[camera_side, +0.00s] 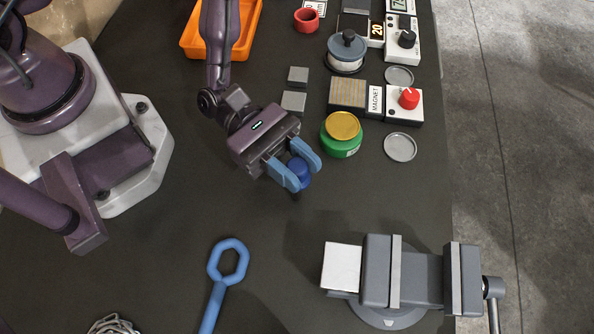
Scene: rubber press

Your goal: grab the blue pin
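The blue pin (299,172) is a short, dark blue, rounded piece near the middle of the side view. My gripper (301,170) has two light blue fingers, one on each side of the pin. The pin fills the gap between the fingertips, and the gripper looks shut on it. The fingers hide part of the pin's sides. A small dark tip shows just below it, and I cannot tell whether the pin touches the table.
A green jar with a gold lid (342,126) stands close to the right of my gripper. A grey vise (405,275) is at lower right and a blue ring-ended tool (228,262) at lower left. An orange tray (244,43) lies at the top. The table below the gripper is clear.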

